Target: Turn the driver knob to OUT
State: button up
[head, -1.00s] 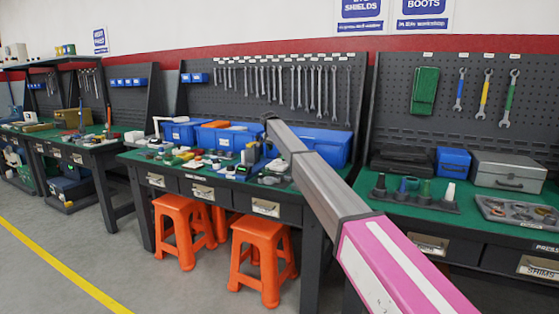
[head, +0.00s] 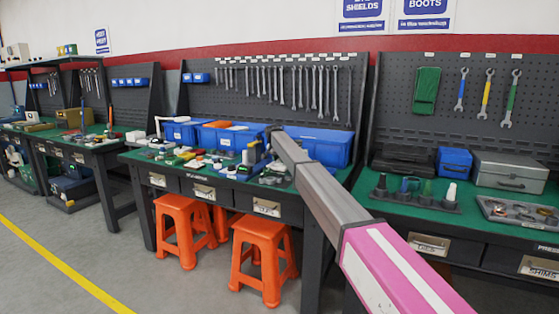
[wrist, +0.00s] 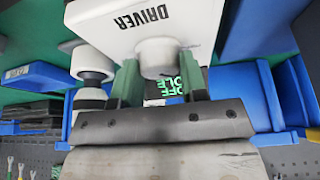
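In the wrist view the white driver housing (wrist: 115,25), marked DRIVER in black, fills the top middle and appears upside down. The pale round driver knob (wrist: 158,58) stands out from its face. My gripper (wrist: 160,70) has one green finger on each side of the knob. Both fingers appear to touch the knob's sides, so it looks shut on it. Green lettering shows between the fingers, partly hidden; no OUT mark is readable. In the head view my arm reaches to the middle workbench (head: 160,163), where the knob and fingertips cannot be made out.
Blue bins (head: 318,147) stand at the back of the middle bench, with many small items in front. In the wrist view a white-and-black cylindrical thing (wrist: 91,75) stands close left of the gripper, and blue bins lie on both sides. Orange stools (head: 262,260) are below the bench.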

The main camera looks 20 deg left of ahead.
jog(key=shift+n, duration=0.5)
jog(key=n+y, duration=0.1)
jog(key=n, duration=0.1)
jog(key=shift+d+n, duration=0.1)
jog(key=shift+n, duration=0.2)
jog(key=shift+n+g+y, duration=0.3)
jog(key=shift+n+y, duration=0.7)
jog(key=shift+n, duration=1.2)
jog(key=o, duration=0.9)
jog(key=v, duration=1)
jog(key=shift+d+r, duration=0.15)
jog(key=shift+r, duration=0.15)
